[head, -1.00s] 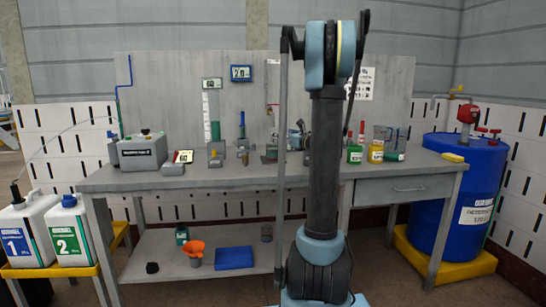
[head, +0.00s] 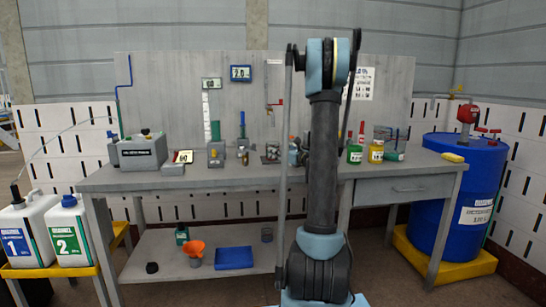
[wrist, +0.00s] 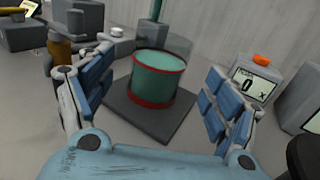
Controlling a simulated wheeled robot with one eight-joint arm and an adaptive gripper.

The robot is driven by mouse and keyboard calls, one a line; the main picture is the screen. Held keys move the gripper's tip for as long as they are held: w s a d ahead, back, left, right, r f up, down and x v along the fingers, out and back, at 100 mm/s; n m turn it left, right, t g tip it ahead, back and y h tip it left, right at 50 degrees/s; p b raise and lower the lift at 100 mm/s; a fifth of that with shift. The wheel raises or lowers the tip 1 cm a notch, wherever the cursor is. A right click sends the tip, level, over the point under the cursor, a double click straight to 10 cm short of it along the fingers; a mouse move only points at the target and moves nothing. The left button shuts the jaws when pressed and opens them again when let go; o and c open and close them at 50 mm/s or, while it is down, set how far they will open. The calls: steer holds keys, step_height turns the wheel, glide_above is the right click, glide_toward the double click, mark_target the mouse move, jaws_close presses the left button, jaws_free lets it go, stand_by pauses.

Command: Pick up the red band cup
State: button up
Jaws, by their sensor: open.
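In the wrist view the red band cup (wrist: 158,78) is a teal green cylinder with a red band at its rim and another at its base. It stands upright on a dark square plate (wrist: 122,118). My gripper (wrist: 158,66) is open, with one blue-padded finger to the left of the cup and the other to its right. There appears to be a gap between the cup and each finger. In the head view my arm hides part of the bench around the gripper.
A readout box with an orange knob (wrist: 262,61) stands right of the cup. Grey blocks and a brown cylinder (wrist: 60,48) are at left. A green post rises behind the cup. The workbench (head: 225,178) also holds bottles, including a yellow one (head: 376,153).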

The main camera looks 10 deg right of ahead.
mark_target(274, 142)
steer(key=x, duration=0.5)
steer(key=shift+w+a, duration=0.25)
steer(key=shift+w, duration=0.1)
steer(key=c, duration=1.7)
steer(key=shift+c, duration=0.2)
steer(key=shift+r, duration=0.5)
steer(key=r, duration=0.2)
steer(key=shift+s+d+r, duration=0.15)
steer(key=shift+s+r, duration=0.1)
steer(key=shift+r, duration=0.1)
steer(key=v, duration=3.1)
steer(key=shift+s+d, duration=0.15)
steer(key=shift+s, duration=0.05)
steer(key=shift+f, duration=0.1)
